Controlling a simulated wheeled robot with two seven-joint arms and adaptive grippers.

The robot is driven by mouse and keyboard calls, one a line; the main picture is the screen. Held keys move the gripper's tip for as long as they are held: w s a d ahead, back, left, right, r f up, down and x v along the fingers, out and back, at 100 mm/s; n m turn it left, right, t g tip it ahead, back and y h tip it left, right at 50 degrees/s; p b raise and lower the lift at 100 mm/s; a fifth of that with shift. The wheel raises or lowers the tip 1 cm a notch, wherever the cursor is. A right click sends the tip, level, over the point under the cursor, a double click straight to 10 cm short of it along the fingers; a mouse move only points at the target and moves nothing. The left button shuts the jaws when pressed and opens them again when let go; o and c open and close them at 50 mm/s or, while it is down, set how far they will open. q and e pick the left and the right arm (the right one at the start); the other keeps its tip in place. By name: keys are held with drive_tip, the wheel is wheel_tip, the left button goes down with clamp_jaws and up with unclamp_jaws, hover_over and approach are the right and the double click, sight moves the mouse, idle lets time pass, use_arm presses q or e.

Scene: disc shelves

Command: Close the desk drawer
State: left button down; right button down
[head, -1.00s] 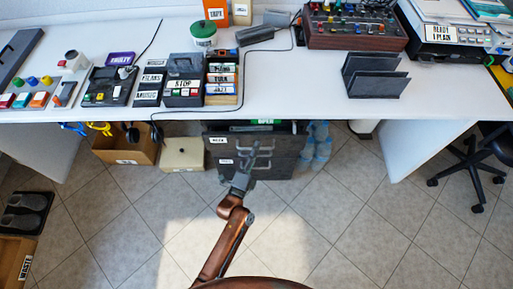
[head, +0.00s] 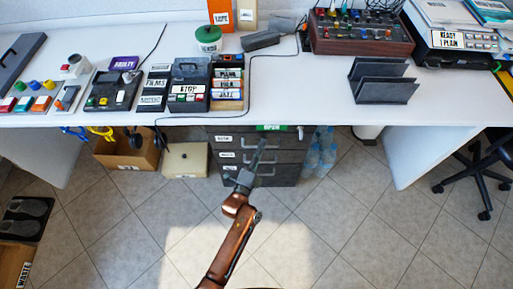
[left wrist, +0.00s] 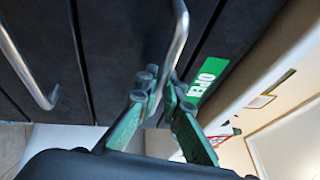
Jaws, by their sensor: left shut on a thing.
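The dark desk drawer unit (head: 285,157) stands under the desk, with white labels and metal handles on its drawers. Its top drawer (head: 284,141) looks flush or nearly flush with the fronts below it. My left gripper (head: 260,148) is at the front of the unit. In the left wrist view its green fingers (left wrist: 160,92) are shut on the end of a curved metal handle (left wrist: 181,35), beside the green OPEN label (left wrist: 207,80). A second handle (left wrist: 25,62) is to the left. My right gripper is not in view.
The white desk top (head: 300,95) overhangs the unit and bears several devices. A cardboard box (head: 115,154) and a beige box (head: 186,160) stand left of the unit, water bottles (head: 320,150) right. The tiled floor in front is clear.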

use_arm(q)
drive_tip(key=shift+w+r, duration=0.1)
drive_tip(key=shift+w, duration=0.05)
drive_tip(key=c, duration=2.3)
unclamp_jaws()
drive_tip(key=shift+w+d, duration=0.1)
drive_tip(key=v, duration=1.2)
